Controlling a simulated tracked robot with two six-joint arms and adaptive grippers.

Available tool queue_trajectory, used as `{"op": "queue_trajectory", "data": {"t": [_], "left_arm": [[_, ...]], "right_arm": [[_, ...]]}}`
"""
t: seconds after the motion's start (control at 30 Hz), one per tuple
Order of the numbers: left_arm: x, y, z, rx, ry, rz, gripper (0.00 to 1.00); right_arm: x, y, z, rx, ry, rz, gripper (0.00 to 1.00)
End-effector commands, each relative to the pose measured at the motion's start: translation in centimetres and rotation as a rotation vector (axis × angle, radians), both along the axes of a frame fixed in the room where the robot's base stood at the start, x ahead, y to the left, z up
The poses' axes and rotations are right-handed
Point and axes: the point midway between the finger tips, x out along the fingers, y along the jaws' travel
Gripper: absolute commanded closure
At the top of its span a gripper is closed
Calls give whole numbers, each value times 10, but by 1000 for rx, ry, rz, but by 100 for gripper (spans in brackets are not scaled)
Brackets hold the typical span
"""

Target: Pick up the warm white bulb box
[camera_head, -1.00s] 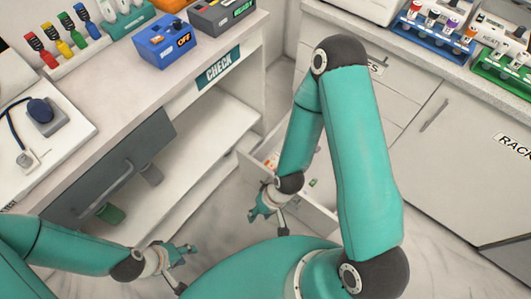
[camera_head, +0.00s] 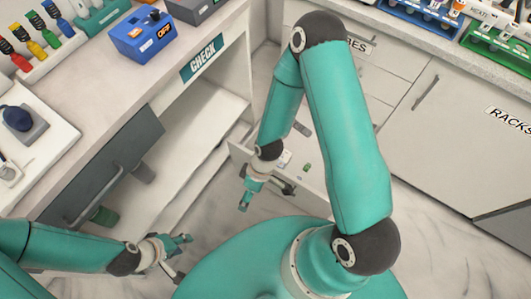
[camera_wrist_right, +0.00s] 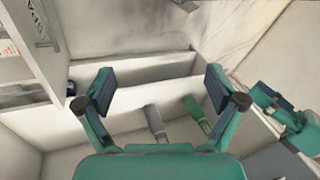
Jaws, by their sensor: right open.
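I cannot make out a warm white bulb box for certain. A small pale box (camera_head: 285,158) lies in the open white drawer (camera_head: 318,184) in the head view, too small to read. My right gripper (camera_head: 245,200) hangs just left of the drawer's front end.
The blue device (camera_head: 143,35) stands on that counter. White shelves (camera_head: 212,110) are open below the CHECK sign (camera_head: 203,59).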

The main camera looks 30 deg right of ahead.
Motion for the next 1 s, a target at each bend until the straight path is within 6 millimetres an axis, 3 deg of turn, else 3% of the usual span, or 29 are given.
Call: {"op": "queue_trajectory", "data": {"t": [0.03, 0.13, 0.23, 0.33, 0.5, 0.7, 0.8, 1.0], "left_arm": [[0, 0, -17, 0, 0, 0, 60], [0, 0, -50, 0, 0, 0, 60], [0, 0, -98, 0, 0, 0, 60], [0, 0, -139, 0, 1, 0, 60], [0, 0, -208, 0, 1, 0, 60], [0, 0, -283, 0, 1, 0, 60], [0, 0, -310, 0, 1, 0, 60], [0, 0, -333, 0, 0, 0, 60]], "right_arm": [[19, -6, -20, 8, -50, 154, 6], [61, -26, -54, 20, -149, 518, 6], [113, -60, -97, 4, -239, 862, 6], [156, -95, -128, -32, -287, 1085, 6], [210, -150, -176, -110, -319, 1296, 6], [249, -200, -230, -200, -325, 1378, 6], [259, -216, -251, -229, -324, 1379, 6], [264, -227, -272, -249, -327, 1368, 6]]}}
